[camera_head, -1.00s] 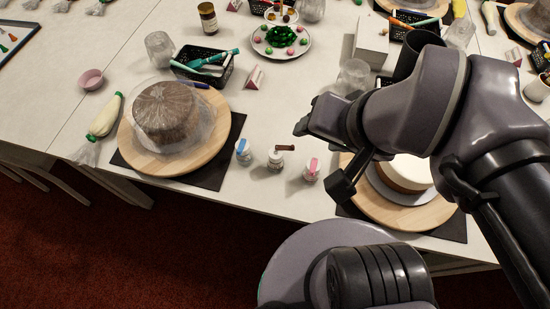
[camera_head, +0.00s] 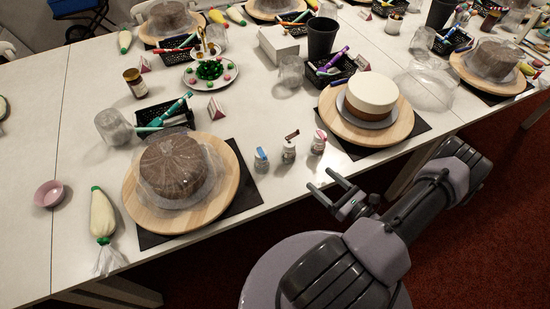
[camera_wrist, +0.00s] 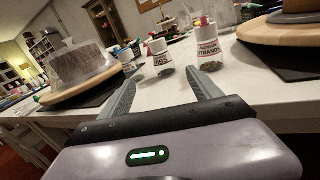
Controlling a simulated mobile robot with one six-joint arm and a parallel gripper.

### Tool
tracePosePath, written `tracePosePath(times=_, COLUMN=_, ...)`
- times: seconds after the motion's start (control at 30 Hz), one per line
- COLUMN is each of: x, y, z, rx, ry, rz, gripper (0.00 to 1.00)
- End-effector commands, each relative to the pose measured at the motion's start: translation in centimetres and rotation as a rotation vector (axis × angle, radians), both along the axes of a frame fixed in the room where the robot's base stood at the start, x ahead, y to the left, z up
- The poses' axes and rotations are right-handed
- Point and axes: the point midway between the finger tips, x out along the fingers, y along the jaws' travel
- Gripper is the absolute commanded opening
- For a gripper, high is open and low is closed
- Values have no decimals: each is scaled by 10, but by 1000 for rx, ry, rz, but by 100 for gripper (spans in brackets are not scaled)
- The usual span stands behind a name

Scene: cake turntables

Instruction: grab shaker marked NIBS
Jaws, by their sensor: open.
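Three small shakers stand in a row near the table's front edge. One has a blue lid (camera_head: 261,160), the middle one a brown lid (camera_head: 289,152), the right one a pink lid (camera_head: 318,142). In the wrist view the middle shaker (camera_wrist: 160,60) has a small dark label that seems to read NIBS, though blurred. The pink-lidded shaker (camera_wrist: 208,50) bears a red label, and the blue-lidded one is partly hidden by my left finger. My gripper (camera_head: 322,180) is open and empty, just off the table edge, pointing at the shakers. In the wrist view the middle shaker shows between its fingers (camera_wrist: 160,80).
A turntable with a wrapped brown cake (camera_head: 134,190) stands left of the shakers. A turntable with a white-topped cake (camera_head: 400,128) stands to the right. Behind are a black basket (camera_head: 165,113), a plate of sweets (camera_head: 196,82) and a sign (camera_head: 215,107). Bare table lies around the shakers.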

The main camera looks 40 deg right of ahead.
Motion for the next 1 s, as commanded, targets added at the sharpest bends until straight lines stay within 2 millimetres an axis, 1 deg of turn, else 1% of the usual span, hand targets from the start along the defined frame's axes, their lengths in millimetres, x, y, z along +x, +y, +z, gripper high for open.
tracePosePath(times=0.1, x=34, y=5, z=-2, rx=-1, ry=1, rz=12, gripper=73)
tracePosePath(times=0.2, x=64, y=8, z=-2, rx=-1, ry=1, rz=13, gripper=73)
tracePosePath(times=0.33, x=92, y=10, z=-1, rx=-1, ry=1, rz=12, gripper=73)
tracePosePath(times=0.4, x=102, y=10, z=-1, rx=0, ry=1, rz=10, gripper=73)
tracePosePath(times=0.57, x=117, y=11, z=0, rx=-2, ry=1, rz=11, gripper=73)
tracePosePath(times=0.7, x=145, y=12, z=1, rx=-4, ry=0, rz=14, gripper=73)
tracePosePath(times=0.8, x=161, y=13, z=2, rx=-2, ry=1, rz=12, gripper=73)
tracePosePath(times=0.9, x=166, y=13, z=4, rx=-1, ry=0, rz=9, gripper=73)
tracePosePath(times=1.0, x=166, y=12, z=4, rx=0, ry=1, rz=9, gripper=73)
